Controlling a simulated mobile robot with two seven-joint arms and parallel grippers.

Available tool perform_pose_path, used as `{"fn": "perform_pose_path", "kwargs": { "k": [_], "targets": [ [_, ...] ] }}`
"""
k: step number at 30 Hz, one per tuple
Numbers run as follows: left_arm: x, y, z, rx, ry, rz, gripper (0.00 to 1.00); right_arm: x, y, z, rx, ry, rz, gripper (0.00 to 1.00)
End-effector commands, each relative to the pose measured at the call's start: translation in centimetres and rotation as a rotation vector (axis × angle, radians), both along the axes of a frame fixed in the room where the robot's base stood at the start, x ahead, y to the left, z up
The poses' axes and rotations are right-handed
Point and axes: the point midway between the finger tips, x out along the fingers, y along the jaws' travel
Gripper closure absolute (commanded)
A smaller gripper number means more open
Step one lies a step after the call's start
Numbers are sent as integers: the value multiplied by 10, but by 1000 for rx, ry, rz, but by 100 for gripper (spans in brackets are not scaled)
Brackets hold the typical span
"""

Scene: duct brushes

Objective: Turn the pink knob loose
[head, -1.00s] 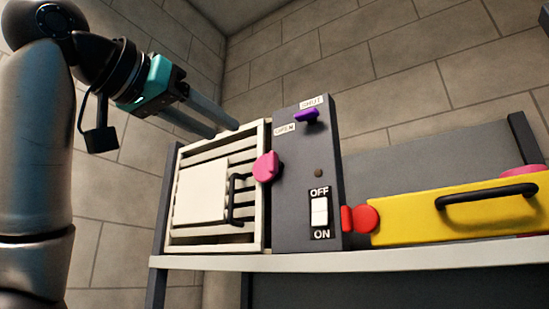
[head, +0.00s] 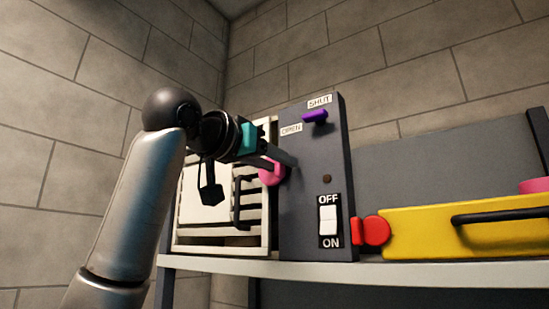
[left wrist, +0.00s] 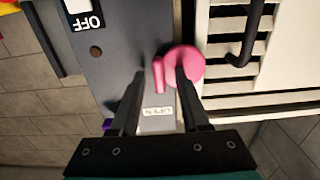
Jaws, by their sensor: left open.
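The pink knob (head: 268,176) sits at the edge between the white slatted grille and the grey panel. In the head view my left gripper (head: 284,160) is at the knob and covers part of it. In the left wrist view the knob (left wrist: 184,62) shows as a round disc with a tab. My left gripper's fingers (left wrist: 161,76) are open, with the tab between them. One fingertip overlaps the disc; I cannot tell whether it touches. My right gripper is in neither view.
The white grille (head: 205,245) has a black handle. The grey panel (head: 305,205) carries a purple lever (head: 314,116), SHUT and OPEN labels and a white switch (head: 328,220). A red latch (head: 375,230) and yellow box (head: 430,235) are at right on the shelf (head: 400,275).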

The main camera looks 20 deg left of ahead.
Motion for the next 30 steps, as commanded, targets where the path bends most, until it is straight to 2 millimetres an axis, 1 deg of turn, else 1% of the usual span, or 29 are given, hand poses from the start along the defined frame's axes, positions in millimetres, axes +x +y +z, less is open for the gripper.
{"fn": "perform_pose_path", "kwargs": {
  "k": [4,16,17,30],
  "targets": [
    [0,0,0,0,0,0,54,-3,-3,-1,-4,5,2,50],
    [-1,0,0,0,0,0,99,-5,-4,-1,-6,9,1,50],
    [-1,0,0,0,0,0,100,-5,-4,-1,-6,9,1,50],
    [-1,0,0,-11,2,0,100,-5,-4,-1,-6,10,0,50]
  ]
}}
